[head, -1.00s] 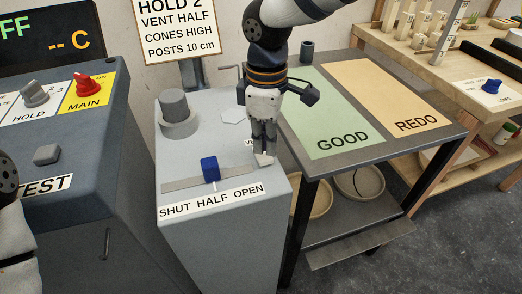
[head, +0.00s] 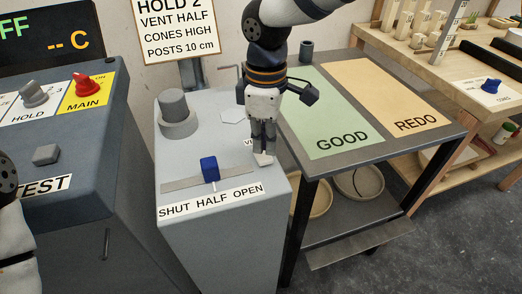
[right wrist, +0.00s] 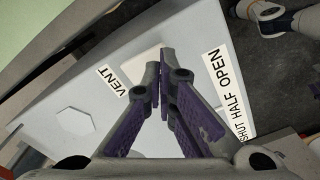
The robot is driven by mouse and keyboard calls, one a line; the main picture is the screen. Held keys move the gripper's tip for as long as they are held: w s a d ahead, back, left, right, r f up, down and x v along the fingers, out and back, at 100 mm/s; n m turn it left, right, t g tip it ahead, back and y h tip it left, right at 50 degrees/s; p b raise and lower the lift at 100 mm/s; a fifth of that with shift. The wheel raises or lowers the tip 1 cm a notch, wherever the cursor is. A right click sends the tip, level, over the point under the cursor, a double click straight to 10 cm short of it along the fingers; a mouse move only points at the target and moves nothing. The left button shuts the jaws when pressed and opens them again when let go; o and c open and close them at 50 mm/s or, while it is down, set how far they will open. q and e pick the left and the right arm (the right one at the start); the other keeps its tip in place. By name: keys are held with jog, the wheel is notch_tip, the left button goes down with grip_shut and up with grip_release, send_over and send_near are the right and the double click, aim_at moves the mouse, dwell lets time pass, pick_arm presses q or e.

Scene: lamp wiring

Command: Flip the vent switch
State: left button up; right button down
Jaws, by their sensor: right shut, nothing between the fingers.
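The blue knob (head: 209,170) sits about midway along a flat grey strip on top of the grey cabinet, above the SHUT HALF OPEN label (head: 211,201). A small pale plate (head: 264,160) lies to its right, beside the VENT label (right wrist: 115,80); the plate also shows partly behind the fingers in the right wrist view (right wrist: 145,61). My right gripper (head: 263,150) is shut and empty, pointing down at the pale plate. I cannot tell whether the fingertips touch it. The blue knob is hidden in the right wrist view. My left gripper is out of view.
A grey round knob (head: 176,112) and a white hexagon (head: 232,115) are on the cabinet top behind. The table with GOOD and REDO areas (head: 400,95) stands to the right. The control panel (head: 90,150) stands to the left.

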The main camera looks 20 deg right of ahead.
aim_at(265, 158)
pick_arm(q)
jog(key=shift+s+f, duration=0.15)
pick_arm(e)
jog(key=shift+f, duration=1.2)
dwell(0.5)
notch_tip(265, 158, up, 5)
jog(key=shift+r+p, duration=0.1)
jog(key=shift+p, duration=0.5)
jog(key=shift+r, duration=1)
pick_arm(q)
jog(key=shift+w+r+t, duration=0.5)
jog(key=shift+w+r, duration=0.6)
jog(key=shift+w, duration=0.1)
pick_arm(e)
jog(key=shift+f, duration=0.1)
